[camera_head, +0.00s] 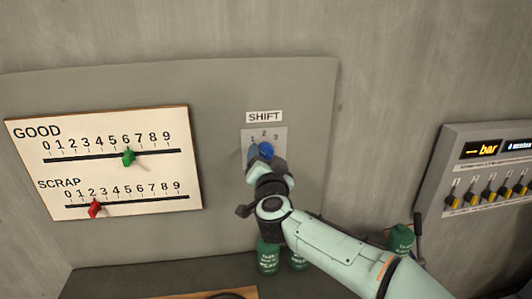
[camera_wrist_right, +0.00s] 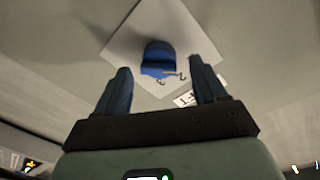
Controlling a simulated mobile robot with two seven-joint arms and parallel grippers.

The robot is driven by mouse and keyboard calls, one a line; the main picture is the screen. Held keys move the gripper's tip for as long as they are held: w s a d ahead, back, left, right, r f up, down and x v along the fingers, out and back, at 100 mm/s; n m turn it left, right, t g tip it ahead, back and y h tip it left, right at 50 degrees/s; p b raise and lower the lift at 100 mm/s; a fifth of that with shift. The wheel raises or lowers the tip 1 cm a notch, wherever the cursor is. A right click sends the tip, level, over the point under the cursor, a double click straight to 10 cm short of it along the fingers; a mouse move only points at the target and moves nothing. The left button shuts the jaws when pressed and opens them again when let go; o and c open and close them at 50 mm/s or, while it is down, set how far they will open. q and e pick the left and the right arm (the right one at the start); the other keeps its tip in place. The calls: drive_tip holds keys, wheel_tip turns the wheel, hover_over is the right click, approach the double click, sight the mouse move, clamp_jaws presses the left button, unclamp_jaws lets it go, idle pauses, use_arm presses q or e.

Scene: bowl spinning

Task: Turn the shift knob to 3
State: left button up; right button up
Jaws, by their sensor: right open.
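The shift knob (camera_head: 266,149) is blue and sits on a light plate (camera_head: 247,134) marked 1, 2 and 3, under a SHIFT label (camera_head: 264,117). My right gripper (camera_head: 260,160) is at the knob and partly covers it and the plate in the head view. In the right wrist view the knob (camera_wrist_right: 158,55) shows between the two spread fingers of my right gripper (camera_wrist_right: 162,75), with a visible gap on each side. Which number the knob points to is not clear. My left gripper is not in view.
A white board (camera_head: 100,165) with GOOD and SCRAP scales, a green slider (camera_head: 128,158) and a red slider (camera_head: 95,209) is at left. A panel with yellow switches (camera_head: 487,165) is at right. Green containers (camera_head: 268,260) stand below the knob; another (camera_head: 400,240) is farther right.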

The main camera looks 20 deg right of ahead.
drive_tip(key=shift+x, duration=1)
drive_tip(key=c, duration=1)
